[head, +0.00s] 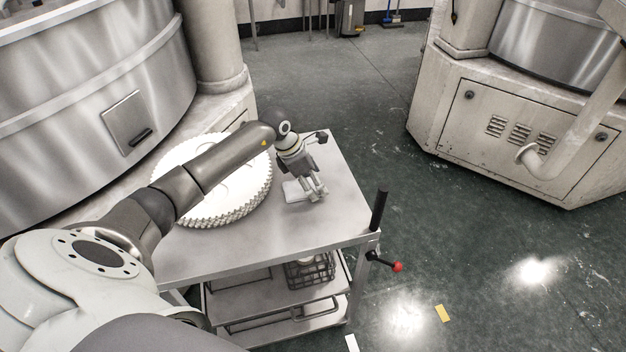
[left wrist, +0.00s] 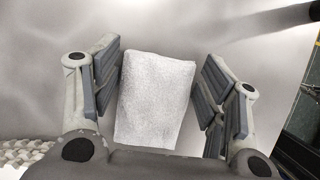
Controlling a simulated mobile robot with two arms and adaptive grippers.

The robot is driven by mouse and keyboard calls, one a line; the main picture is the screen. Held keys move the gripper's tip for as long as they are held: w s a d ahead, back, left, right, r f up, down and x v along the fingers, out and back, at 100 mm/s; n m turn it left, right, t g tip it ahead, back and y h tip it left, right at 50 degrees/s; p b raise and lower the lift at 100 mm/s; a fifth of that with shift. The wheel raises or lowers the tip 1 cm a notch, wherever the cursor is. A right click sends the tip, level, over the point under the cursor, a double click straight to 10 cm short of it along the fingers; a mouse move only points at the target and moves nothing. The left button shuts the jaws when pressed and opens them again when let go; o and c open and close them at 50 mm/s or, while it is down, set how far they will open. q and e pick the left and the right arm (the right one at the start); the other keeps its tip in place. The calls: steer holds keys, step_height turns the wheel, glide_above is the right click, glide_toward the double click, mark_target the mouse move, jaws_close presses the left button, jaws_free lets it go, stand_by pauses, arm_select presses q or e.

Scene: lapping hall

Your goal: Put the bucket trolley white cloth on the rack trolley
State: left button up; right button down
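A folded white cloth (head: 292,191) lies on the grey metal top of a trolley (head: 325,222). My left gripper (head: 316,192) is over the trolley top, right at the cloth, pointing down. In the left wrist view the cloth (left wrist: 155,100) lies between the two spread fingers of the gripper (left wrist: 160,85), with a narrow gap showing on the right side. The fingers are open and do not visibly grip it. In the head view the gripper partly covers the cloth. My right gripper is in neither view. I cannot tell which named trolley this is.
A large white toothed disc stack (head: 225,205) sits on the trolley top, left of the cloth, partly behind my arm. A wire basket (head: 312,271) is on the lower shelf. A black upright handle (head: 379,210) and red knob (head: 397,267) stick out at right. Large machines flank open green floor.

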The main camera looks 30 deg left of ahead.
mark_target(298, 185)
arm_select(q)
steer(key=shift+o, duration=0.9)
steer(key=shift+r, duration=0.25)
steer(key=b+v, duration=0.1)
steer(key=v, duration=1)
steer(key=shift+s+a+r, duration=0.15)
steer(key=shift+a+r, duration=0.05)
steer(key=shift+r, duration=0.15)
steer(key=shift+d, duration=0.1)
